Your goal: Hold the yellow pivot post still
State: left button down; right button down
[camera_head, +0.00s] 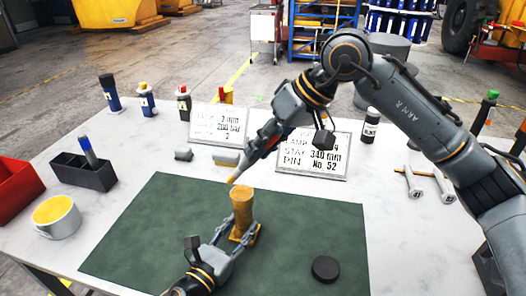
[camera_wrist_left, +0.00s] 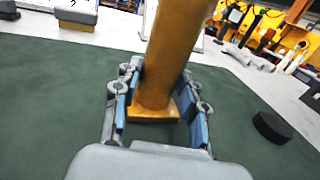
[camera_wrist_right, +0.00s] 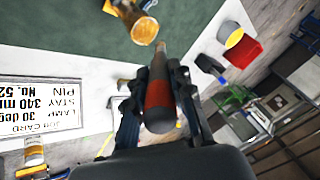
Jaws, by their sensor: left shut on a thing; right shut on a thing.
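The yellow pivot post (camera_head: 242,208) stands upright on its square base on the green mat (camera_head: 310,225). My left gripper (camera_head: 228,243) is low at the post, one finger on each side, shut on it. The left wrist view shows the post (camera_wrist_left: 168,60) between the blue finger pads, just above its base. My right gripper (camera_head: 260,148) is above and behind the post, shut on a slim tool with a dark shaft and a red part (camera_wrist_right: 158,98). The tool points down toward the post's top; whether its tip touches the post, I cannot tell.
A black disc (camera_head: 325,268) lies on the mat, right of the post. Two printed cards (camera_head: 313,160) stand behind the mat. A mug (camera_head: 57,216), a dark holder (camera_head: 85,172) and a red bin (camera_head: 15,185) are at the left. Grey pins (camera_head: 412,182) lie at the right.

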jog(key=shift+r, duration=2.35)
jog(key=shift+r, duration=1.5)
pick_arm(q)
jog(key=c, duration=0.7)
grip_release()
jog(key=shift+a, duration=0.1)
